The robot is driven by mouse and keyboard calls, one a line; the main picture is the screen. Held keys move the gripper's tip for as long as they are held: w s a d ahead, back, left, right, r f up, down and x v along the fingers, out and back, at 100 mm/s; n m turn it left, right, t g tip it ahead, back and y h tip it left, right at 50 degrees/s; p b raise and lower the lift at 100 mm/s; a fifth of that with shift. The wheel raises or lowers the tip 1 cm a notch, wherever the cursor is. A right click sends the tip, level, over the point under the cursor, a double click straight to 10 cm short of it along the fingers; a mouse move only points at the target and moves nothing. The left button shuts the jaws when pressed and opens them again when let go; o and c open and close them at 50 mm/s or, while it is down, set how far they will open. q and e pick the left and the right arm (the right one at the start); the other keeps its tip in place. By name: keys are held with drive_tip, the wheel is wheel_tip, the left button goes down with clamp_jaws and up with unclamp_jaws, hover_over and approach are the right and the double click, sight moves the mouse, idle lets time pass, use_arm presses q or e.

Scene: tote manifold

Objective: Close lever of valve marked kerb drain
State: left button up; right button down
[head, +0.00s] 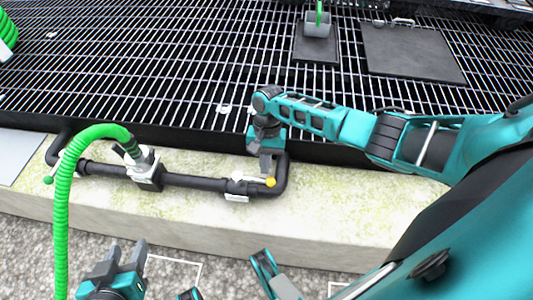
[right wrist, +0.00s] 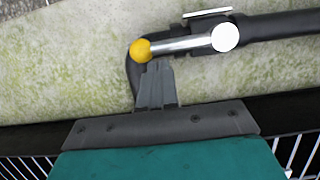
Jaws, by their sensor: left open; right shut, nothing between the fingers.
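A black pipe manifold (head: 195,181) lies on the pale kerb. Its right valve has a silver lever (right wrist: 185,44) with a yellow ball end (head: 270,182). This lever lies nearly in line with the pipe, its ball towards the elbow. A white label plate (head: 237,198) sits by this valve; its words are too small to read. A green ball (head: 48,180) shows at the left end of the manifold. My right gripper (head: 266,172) is shut and empty, its fingertips (right wrist: 155,66) right beside the yellow ball; contact is unclear. My left gripper (head: 129,252) is open and empty over the gravel.
A green hose (head: 65,200) rises from the middle fitting, arches left and hangs down in front of the kerb. A dark metal grating (head: 150,70) lies behind the kerb. The kerb right of the elbow is bare.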

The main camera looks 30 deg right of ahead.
drive_tip(key=shift+s, duration=0.15)
use_arm(q)
drive_tip(key=shift+a, duration=0.1)
use_arm(e)
drive_tip(key=shift+a, duration=0.1)
use_arm(q)
drive_tip(key=shift+a+r+p, duration=0.2)
drive_tip(key=shift+r+p, duration=0.15)
drive_tip(key=shift+p, duration=0.5)
use_arm(e)
drive_tip(key=shift+s+m, duration=0.25)
drive_tip(key=shift+m, duration=0.15)
use_arm(q)
drive_tip(key=shift+r, duration=0.1)
